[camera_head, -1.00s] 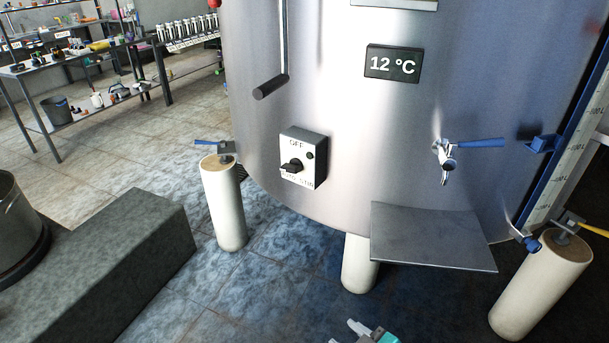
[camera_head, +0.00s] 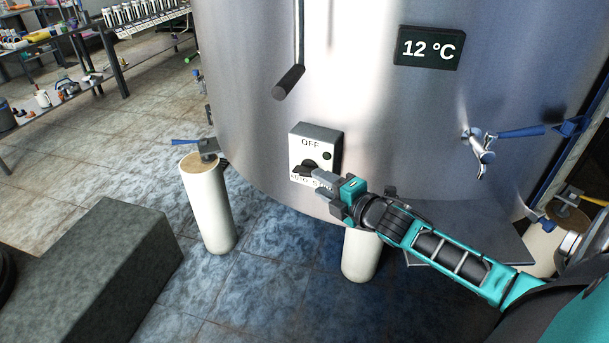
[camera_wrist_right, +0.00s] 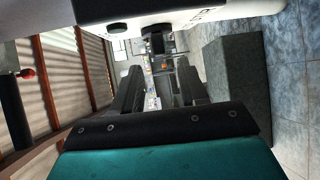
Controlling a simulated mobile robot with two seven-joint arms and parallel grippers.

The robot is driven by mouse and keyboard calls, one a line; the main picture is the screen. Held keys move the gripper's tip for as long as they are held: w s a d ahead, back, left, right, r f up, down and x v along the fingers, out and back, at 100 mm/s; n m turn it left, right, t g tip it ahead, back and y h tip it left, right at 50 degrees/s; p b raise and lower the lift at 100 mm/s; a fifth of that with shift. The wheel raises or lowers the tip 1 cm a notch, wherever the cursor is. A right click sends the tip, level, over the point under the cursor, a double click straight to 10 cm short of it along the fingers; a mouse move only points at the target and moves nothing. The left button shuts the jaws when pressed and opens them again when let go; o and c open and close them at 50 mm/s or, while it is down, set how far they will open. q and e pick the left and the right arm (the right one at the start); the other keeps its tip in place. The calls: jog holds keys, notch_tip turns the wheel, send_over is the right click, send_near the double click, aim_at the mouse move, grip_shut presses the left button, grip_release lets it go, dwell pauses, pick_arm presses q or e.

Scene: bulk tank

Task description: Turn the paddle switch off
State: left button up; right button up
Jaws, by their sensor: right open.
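The paddle switch is a grey-white box (camera_head: 316,148) on the tank's lower wall, marked OFF at the top, with lettering along the bottom partly covered by my gripper. Its black paddle knob (camera_head: 307,167) is at the centre, low on the face. My right gripper (camera_head: 322,187) is open, its fingers just in front of the lower right of the box. In the right wrist view the dark knob (camera_wrist_right: 157,40) shows ahead, near the gap between the open fingers (camera_wrist_right: 160,84). I cannot tell whether they touch it. My left gripper is out of view.
The steel tank (camera_head: 370,110) curves behind the switch. A tap with a blue handle (camera_head: 480,143) and a dark-tipped lever (camera_head: 289,82) stick out of it. White legs (camera_head: 208,205) stand below. A grey block (camera_head: 100,265) lies at the lower left; the floor between is clear.

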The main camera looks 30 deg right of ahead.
aim_at(306, 175)
jog(key=shift+w+a+f+b, duration=0.1)
jog(key=shift+w+f, duration=0.1)
jog(key=shift+w, duration=0.95)
jog(key=shift+w+a+f+b, duration=0.1)
jog(key=shift+w+a+f, duration=0.1)
jog(key=shift+w, duration=0.95)
jog(key=shift+w+a+f+b, duration=0.1)
jog(key=shift+w+f, duration=0.1)
jog(key=shift+w, duration=0.95)
grip_shut()
